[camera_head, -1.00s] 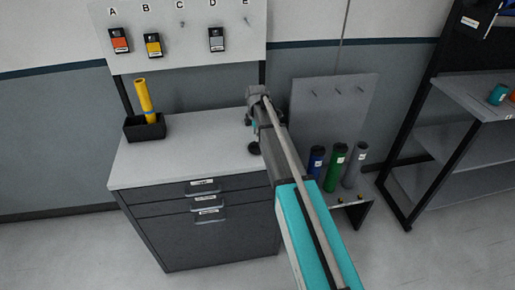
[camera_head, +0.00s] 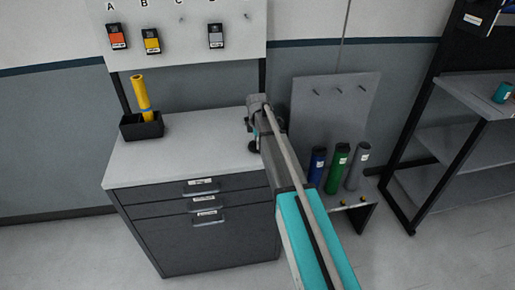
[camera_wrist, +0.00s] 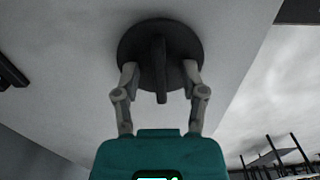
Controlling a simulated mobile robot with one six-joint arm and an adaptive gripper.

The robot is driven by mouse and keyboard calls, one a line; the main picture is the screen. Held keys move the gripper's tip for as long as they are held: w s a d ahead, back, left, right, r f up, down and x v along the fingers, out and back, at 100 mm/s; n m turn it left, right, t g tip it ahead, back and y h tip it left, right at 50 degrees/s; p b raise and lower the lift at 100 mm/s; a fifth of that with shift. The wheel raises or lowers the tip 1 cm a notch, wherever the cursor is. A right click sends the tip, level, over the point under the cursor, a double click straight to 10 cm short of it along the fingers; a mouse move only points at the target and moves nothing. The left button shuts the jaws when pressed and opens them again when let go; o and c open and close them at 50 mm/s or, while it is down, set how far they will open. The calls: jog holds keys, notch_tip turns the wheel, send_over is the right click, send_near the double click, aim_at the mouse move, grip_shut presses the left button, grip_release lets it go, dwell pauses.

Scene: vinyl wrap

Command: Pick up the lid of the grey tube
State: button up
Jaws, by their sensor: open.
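The grey tube (camera_head: 357,167) stands at the right end of a row beside the blue tube (camera_head: 317,167) and the green tube (camera_head: 338,168). Its top end looks dark. In the wrist view a dark round disc (camera_wrist: 141,35) with a raised bar lies against a pale flat surface and looks like a lid. I cannot tell from its look which tube it fits. My gripper (camera_wrist: 160,70) is open, with one finger on each side of the bar, over the disc. In the head view my gripper (camera_head: 252,135) is at the counter's right edge.
The counter (camera_head: 190,150) is mostly clear, with a black box (camera_head: 140,130) holding a yellow roll (camera_head: 141,92) at left. A grey peg panel (camera_head: 333,110) stands behind the tubes. A dark-framed shelf (camera_head: 455,145) is at right.

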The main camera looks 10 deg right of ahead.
dwell(0.4)
grip_shut()
jog(key=shift+r, duration=0.25)
notch_tip(320, 180, up, 2)
jog(key=p, duration=0.2)
jog(key=shift+r+p, duration=0.15)
jog(key=shift+p, duration=0.2)
jog(key=s+r+p, duration=1)
jog(key=s, duration=0.4)
jog(key=shift+d+r, duration=0.15)
jog(key=shift+d, duration=0.05)
dwell(0.3)
